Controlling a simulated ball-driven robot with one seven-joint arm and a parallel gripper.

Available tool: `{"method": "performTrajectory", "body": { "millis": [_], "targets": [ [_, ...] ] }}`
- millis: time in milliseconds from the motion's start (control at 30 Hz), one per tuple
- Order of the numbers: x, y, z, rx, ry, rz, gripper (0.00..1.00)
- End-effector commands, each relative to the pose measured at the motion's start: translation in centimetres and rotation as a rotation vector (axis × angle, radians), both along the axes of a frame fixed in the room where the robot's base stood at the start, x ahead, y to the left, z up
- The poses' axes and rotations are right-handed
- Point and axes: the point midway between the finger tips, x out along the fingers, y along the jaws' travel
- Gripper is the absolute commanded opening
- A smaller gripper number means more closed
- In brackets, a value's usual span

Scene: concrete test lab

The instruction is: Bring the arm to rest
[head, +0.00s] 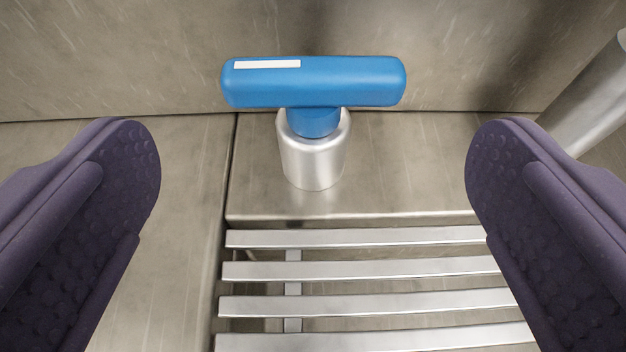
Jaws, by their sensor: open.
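My gripper (314,205) is open, with its two dark purple, dimpled fingers at the left and right sides of the head view. Nothing is between the fingers except the view beyond them. A blue T-shaped handle (315,88) with a white strip on its left top is seen ahead, above the line between the fingertips. It sits on a short silver metal cylinder (312,160) that stands on a metal surface. The fingers appear apart from the handle on both sides.
A metal back wall (120,60) rises behind the handle. A slatted metal grate (370,269) lies in front of the cylinder. A silver post or pipe (590,95) leans in at the upper right. The flat metal surface (185,215) at left is bare.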

Motion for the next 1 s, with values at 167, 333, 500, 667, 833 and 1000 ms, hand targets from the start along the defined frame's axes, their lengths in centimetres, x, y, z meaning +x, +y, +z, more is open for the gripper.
{"method": "performTrajectory", "body": {
  "millis": [167, 333, 500, 667, 833, 1000],
  "targets": [
    [-0.2, 0.0, 0.0, 0.000, 0.001, 0.000, 1.00],
    [-0.2, 0.0, 0.0, 0.000, 0.000, 0.000, 1.00],
    [0.1, 0.1, 1.2, -0.003, -0.007, 0.006, 1.00],
    [1.3, 0.6, 9.1, -0.020, -0.042, 0.042, 1.00],
    [0.0, 1.5, 23.1, -0.042, -0.083, 0.077, 1.00],
    [-5.4, 1.8, 36.3, -0.050, -0.119, 0.077, 1.00]
  ]
}}
